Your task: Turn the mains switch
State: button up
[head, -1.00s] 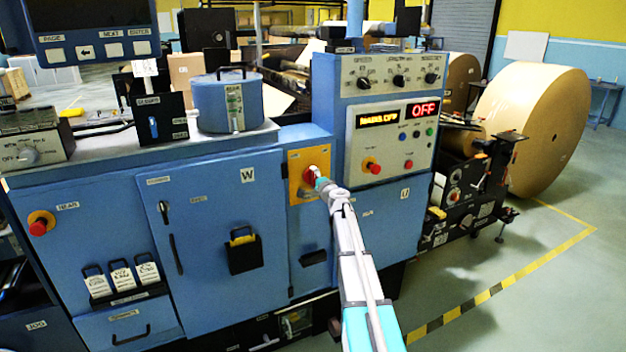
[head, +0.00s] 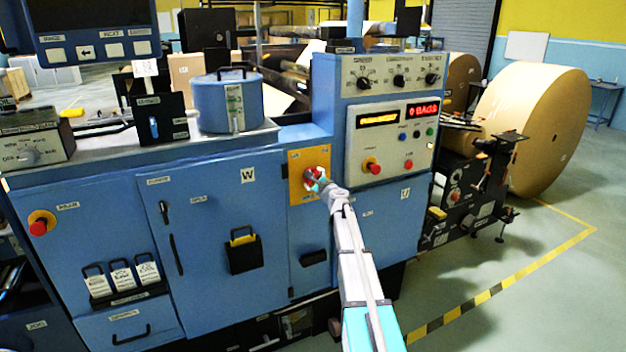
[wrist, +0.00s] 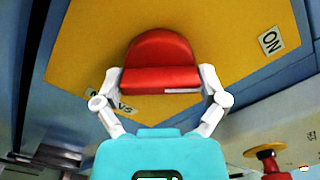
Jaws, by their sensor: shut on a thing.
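The mains switch is a red rotary knob (wrist: 160,66) on a yellow plate (wrist: 90,45), with an "ON" label at the right in the wrist view. In the head view the yellow plate (head: 296,192) sits on the blue cabinet, and my gripper partly hides the knob (head: 308,174). My gripper (wrist: 160,84) is shut on the knob, one white finger at each end of its red grip bar. The machine's display (head: 422,110) shows red text that looks like "0 BAGS", beside a lit amber display (head: 380,119).
Three small knobs (head: 398,80) are above. A black holder (head: 243,252) sticks out from the cabinet door. A large paper roll (head: 535,135) stands at the right, behind floor tape.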

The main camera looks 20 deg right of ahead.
dwell(0.5)
jog(key=o, duration=0.8)
jog(key=shift+s, duration=0.15)
jog(key=s, duration=1.1)
jog(key=shift+s+d, duration=0.2)
jog(key=shift+s, duration=0.15)
jog(key=shift+a, duration=0.15)
